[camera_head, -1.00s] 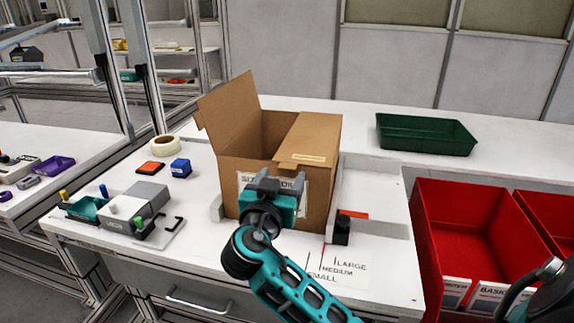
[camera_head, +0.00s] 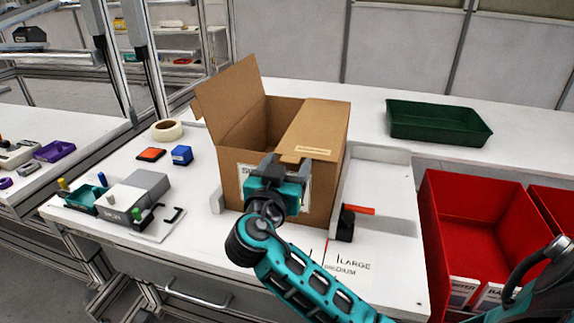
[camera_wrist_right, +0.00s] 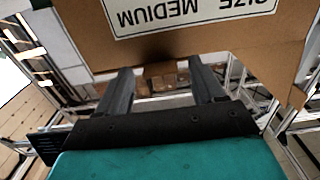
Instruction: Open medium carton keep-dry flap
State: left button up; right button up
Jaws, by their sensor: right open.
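The brown medium carton (camera_head: 240,178) stands open-topped on the white bench. Its left flap (camera_head: 232,98) stands up, tilted outward. Its right flap (camera_head: 320,122) lies over the right part of the opening, with a small pale label (camera_head: 313,150) near its front edge. My right gripper (camera_head: 282,163) is open at the upper edge of the carton's front face, just below the right flap's front edge; I cannot tell whether it touches. The right wrist view shows both fingers (camera_wrist_right: 162,82) apart below the upside-down "SIZE MEDIUM" label (camera_wrist_right: 190,8). My left gripper is out of view.
A black block with an orange bar (camera_head: 346,222) stands right of the carton. A green tray (camera_head: 438,122) lies behind right, and red bins (camera_head: 480,215) stand at the right. A grey device (camera_head: 140,190), tape roll (camera_head: 167,130) and blue block (camera_head: 182,155) lie left.

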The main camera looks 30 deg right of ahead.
grip_shut()
dwell(0.5)
